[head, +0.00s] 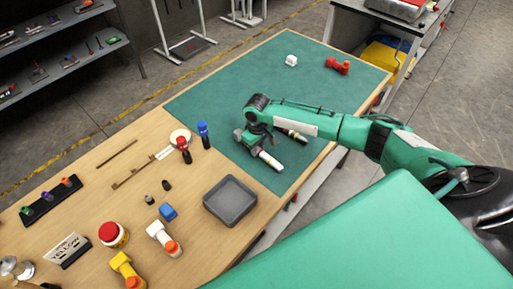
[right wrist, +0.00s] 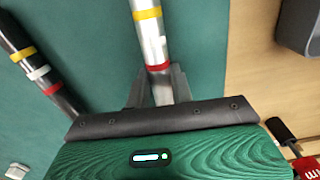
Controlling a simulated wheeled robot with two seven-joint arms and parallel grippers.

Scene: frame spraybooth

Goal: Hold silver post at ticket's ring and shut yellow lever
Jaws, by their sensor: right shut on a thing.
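My right gripper (head: 258,146) is shut on the silver post (right wrist: 152,35) over the green mat. In the right wrist view the post has a yellow ring and a red ring; the fingertips (right wrist: 162,80) are at the red ring. The post's end also shows in the head view (head: 270,161). A darker post (right wrist: 38,70) with yellow, white and red rings lies beside it, apart from the jaws. A yellow lever-like piece (head: 121,263) with an orange end is at the lower left. A printed card (head: 67,248), perhaps the ticket, is too small to read. My left gripper is out of view.
A grey tray (head: 230,201) sits near the table's front edge. Red (head: 184,150) and blue (head: 204,135) bottles stand left of my gripper. A red button (head: 112,233) and a white piece with an orange end (head: 163,238) are lower left. The far green mat (head: 300,90) is mostly clear.

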